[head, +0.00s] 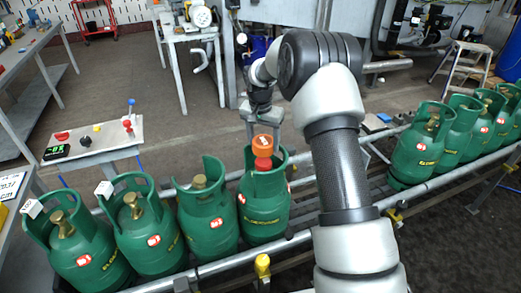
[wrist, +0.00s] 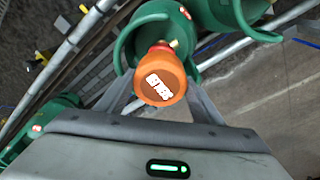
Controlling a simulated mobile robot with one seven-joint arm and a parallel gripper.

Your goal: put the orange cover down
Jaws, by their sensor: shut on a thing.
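The orange cover (head: 263,146) is in the middle of the head view, directly above a red piece (head: 263,163) at the top of a green cylinder (head: 265,208). In the wrist view the orange cover (wrist: 160,82) has a white label with dark marks and sits between the two grey fingers of my gripper (wrist: 160,92). My gripper is shut on the cover. The red piece (wrist: 161,48) shows just beyond the cover. I cannot tell whether the cover touches the valve under it.
Several green cylinders with brass valves stand on the conveyor to the left (head: 150,240), and more stand to the right (head: 415,155). A metal rail (head: 225,262) runs along the front. A small control table (head: 95,142) with buttons and a joystick stands at left.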

